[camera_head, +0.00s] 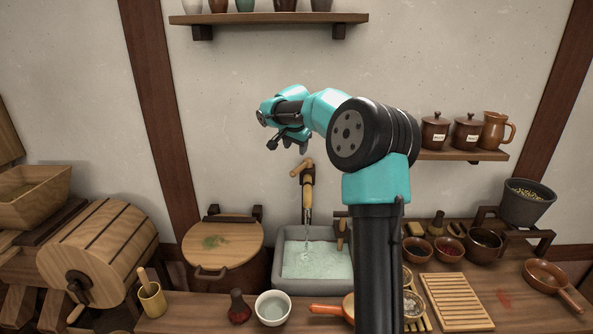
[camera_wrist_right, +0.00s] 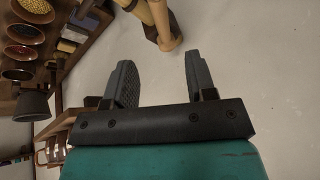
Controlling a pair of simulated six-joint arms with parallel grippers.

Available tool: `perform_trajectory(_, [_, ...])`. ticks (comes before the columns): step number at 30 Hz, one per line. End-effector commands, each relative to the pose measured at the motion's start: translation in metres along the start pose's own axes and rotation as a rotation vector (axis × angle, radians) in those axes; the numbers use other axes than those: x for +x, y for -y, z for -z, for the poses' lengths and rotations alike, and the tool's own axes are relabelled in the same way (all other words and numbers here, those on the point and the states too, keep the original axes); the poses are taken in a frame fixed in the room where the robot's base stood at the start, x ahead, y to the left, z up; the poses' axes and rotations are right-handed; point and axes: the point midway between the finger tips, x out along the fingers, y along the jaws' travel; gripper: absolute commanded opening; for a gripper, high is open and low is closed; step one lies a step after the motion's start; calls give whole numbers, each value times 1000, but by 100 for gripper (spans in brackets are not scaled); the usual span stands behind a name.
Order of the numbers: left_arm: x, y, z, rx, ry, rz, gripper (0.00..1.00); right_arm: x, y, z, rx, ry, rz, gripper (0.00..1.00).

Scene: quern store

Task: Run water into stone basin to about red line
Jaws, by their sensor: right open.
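The grey stone basin (camera_head: 310,287) stands below the wall, its right side partly covered by my arm. A thin stream of water (camera_head: 307,234) falls from the bamboo spout (camera_head: 308,195) into the pale water (camera_head: 316,265) in the basin. A faint reddish line seems to run along the inner back wall, too small to place exactly against the water. A wooden handle (camera_head: 302,168) sits tilted on top of the spout. My right gripper (camera_head: 288,143) is open and empty, above the spout. In the right wrist view its fingers (camera_wrist_right: 160,85) are apart, with bamboo (camera_wrist_right: 158,20) beyond them. My left gripper is out of view.
A lidded wooden tub (camera_head: 225,243) and a barrel (camera_head: 98,255) stand left of the basin. A white bowl (camera_head: 272,308) and a dark red bottle (camera_head: 239,307) stand in front. A slatted rack (camera_head: 457,301) and several small bowls lie to the right. A shelf (camera_head: 270,18) hangs above.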

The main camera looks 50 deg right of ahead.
Motion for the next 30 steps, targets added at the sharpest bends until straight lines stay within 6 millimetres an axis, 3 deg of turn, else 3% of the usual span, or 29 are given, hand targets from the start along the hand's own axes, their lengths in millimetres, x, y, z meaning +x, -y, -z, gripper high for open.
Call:
perform_trajectory(18, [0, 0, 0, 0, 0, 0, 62, 106, 0, -1, -1, 2, -1, 51])
perform_trajectory(24, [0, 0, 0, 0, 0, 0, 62, 125, 0, 0, -1, 0, 1, 51])
perform_trajectory(30, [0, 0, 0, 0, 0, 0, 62, 128, 0, 0, -1, 0, 1, 51])
